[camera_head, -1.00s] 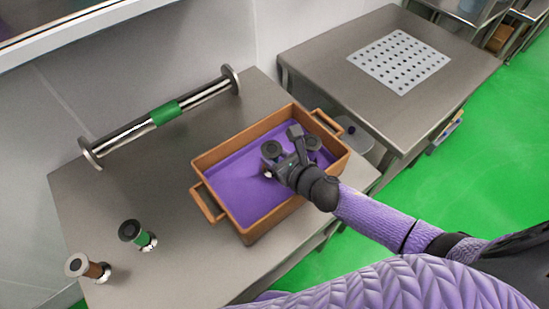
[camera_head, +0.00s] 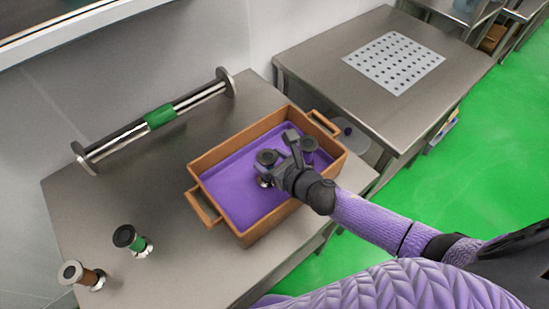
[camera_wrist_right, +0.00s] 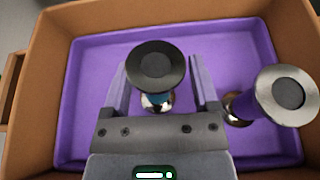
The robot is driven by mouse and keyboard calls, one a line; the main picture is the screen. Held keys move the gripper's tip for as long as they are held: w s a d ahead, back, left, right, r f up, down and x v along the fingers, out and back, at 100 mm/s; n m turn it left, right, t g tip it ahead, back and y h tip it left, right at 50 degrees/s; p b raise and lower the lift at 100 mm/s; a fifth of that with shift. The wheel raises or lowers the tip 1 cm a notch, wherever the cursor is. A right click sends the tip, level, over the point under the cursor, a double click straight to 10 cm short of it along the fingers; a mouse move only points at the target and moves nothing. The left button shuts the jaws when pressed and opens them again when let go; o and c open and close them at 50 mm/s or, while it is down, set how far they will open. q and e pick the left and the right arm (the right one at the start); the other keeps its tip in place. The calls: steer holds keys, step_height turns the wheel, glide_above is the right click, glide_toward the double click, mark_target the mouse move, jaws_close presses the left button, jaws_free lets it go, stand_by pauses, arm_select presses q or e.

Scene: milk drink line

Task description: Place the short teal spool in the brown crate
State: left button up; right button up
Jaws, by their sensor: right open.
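The short teal spool (camera_wrist_right: 157,98) has a black top disc, a teal band and a shiny metal base. It stands upright inside the brown crate (camera_head: 249,235), over its purple floor, between the spread fingers of my right gripper (camera_wrist_right: 158,92). In the head view its black disc (camera_head: 266,158) shows at the left of my right gripper (camera_head: 276,172), which is down inside the crate. The fingers are apart, with gaps beside the spool. The teal band is mostly hidden under the disc. My left gripper is not in view.
A purple spool (camera_wrist_right: 283,96) with a silver-rimmed top stands in the crate, right of the gripper. A green-banded spool (camera_head: 133,241) and a brown-banded spool (camera_head: 82,276) stand at the table's left. A long green-banded roller (camera_head: 160,118) lies behind. A perforated sheet (camera_head: 393,62) lies on another table.

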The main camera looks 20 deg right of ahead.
steer(key=shift+s+d+r+p, duration=0.1)
steer(key=shift+s+r+p, duration=0.1)
steer(key=shift+r+p, duration=0.2)
steer(key=shift+s+d+r+p, duration=0.1)
steer(key=shift+s+r+p, duration=0.15)
steer(key=shift+r, duration=0.2)
steer(key=p+v, duration=0.1)
steer(key=v, duration=1)
steer(key=shift+f, duration=0.1)
